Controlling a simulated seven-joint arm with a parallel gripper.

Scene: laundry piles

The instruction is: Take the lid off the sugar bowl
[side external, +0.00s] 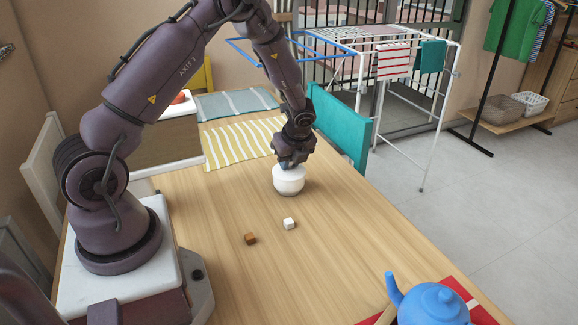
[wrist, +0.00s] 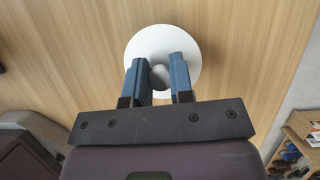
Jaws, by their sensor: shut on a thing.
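The white sugar bowl (side external: 289,186) stands upright on the wooden table, below my gripper (side external: 292,163). In the wrist view the round white lid (wrist: 162,39) shows from above with a knob (wrist: 160,76) at its middle. My gripper (wrist: 160,82) points down and its two blue fingers are shut on the lid's knob, one on each side. In the side view the gripper hides the knob and part of the lid. The lid appears to be on the bowl; I cannot tell whether there is a small gap.
A brown cube (side external: 250,239) and a white cube (side external: 289,223) lie in front of the bowl. A blue teapot (side external: 432,305) stands on a red cloth at front right. Striped cloths (side external: 240,143) lie behind.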

